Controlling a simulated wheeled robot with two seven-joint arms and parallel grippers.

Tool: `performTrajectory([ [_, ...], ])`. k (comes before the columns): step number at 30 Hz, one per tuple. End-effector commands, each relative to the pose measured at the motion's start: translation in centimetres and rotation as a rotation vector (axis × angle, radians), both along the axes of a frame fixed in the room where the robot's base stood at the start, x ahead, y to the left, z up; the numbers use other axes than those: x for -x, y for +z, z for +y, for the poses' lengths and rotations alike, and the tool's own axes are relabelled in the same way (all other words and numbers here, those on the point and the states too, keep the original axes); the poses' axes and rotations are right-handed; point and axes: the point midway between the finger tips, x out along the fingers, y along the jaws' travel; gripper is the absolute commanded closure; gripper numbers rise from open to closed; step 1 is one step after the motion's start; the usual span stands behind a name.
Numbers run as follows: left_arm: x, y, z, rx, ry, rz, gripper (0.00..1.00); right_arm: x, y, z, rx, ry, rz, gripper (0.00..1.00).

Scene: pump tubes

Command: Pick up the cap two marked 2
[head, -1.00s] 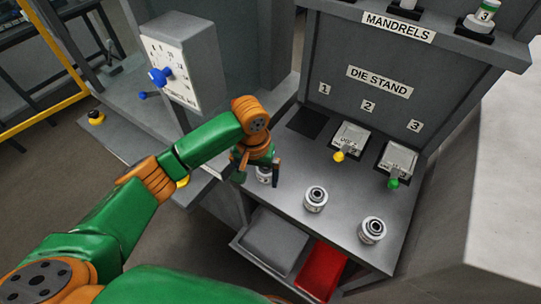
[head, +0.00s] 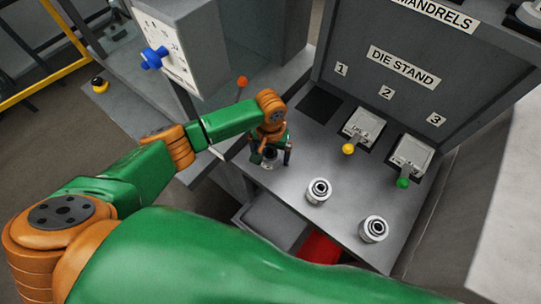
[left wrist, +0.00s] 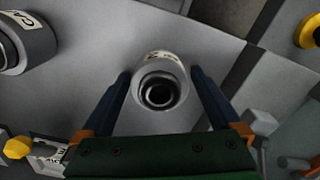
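Three pale cylindrical caps with dark round bores stand upright on the grey bench. In the head view one cap (head: 268,158) is under my left gripper (head: 272,158), one (head: 318,191) is in the middle, and one (head: 373,229) is near the front right. Their numbers are not readable, so I cannot tell which is marked 2. In the left wrist view a cap (left wrist: 157,70) stands between the dark fingers of my left gripper (left wrist: 160,78), which are open with small gaps on both sides. Another cap (left wrist: 25,42) is at the upper left. My right gripper is not in view.
The die stand panel (head: 403,68) is marked 1, 2 and 3. Dies with a yellow knob (head: 348,149) and a green knob (head: 403,183) sit below it. A dark square (head: 318,103) is bare. A red bin (head: 322,248) is below the bench edge.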

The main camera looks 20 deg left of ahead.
Motion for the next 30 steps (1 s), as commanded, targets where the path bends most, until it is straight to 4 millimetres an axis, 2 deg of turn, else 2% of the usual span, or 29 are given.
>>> performTrajectory([
  [1, 0.0, 0.0, 0.0, 0.000, 0.000, 0.000, 0.19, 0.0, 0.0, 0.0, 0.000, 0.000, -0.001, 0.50],
  [10, 0.0, 0.0, 0.0, 0.000, 0.000, 0.000, 1.00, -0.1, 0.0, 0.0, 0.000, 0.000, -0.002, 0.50],
  [20, -0.1, 0.7, 0.0, 0.001, 0.000, -0.001, 1.00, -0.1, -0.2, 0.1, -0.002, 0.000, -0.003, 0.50],
  [23, -0.2, 2.3, -0.1, 0.004, -0.001, -0.004, 1.00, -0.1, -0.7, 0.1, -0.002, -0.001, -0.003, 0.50],
  [24, 0.1, 3.5, 0.0, 0.004, -0.002, -0.004, 1.00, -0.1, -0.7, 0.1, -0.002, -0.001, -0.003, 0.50],
  [30, 4.7, 9.3, 1.6, 0.001, -0.001, -0.005, 1.00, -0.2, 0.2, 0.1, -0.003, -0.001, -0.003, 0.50],
])
